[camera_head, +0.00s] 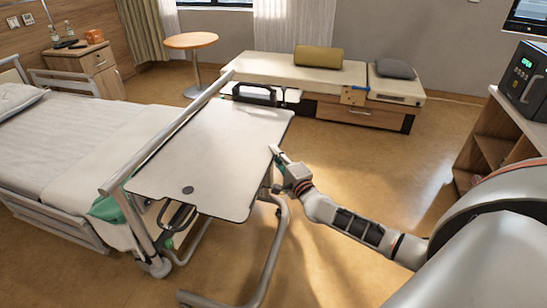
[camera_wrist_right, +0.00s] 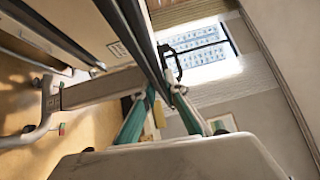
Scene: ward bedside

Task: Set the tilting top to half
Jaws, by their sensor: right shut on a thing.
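The tilting top (camera_head: 225,150) is a pale grey board with rounded corners and a dark round spot near its near edge. It stands on a metal frame beside the bed; its exact slope is hard to tell. My right gripper (camera_head: 275,153) is at the right edge of the top, shut on that edge. In the right wrist view its green-sided fingers (camera_wrist_right: 164,92) lie on either side of the board's edge (camera_wrist_right: 148,45), which runs away from the camera. The contact itself is partly hidden. My left gripper is not in view.
A bed (camera_head: 70,140) with a raised grey rail (camera_head: 165,135) lies along the top's left side. A bench (camera_head: 290,72) with cushions stands behind, a round table (camera_head: 192,41) at the back. Shelves (camera_head: 490,150) stand at the right. The middle floor is clear.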

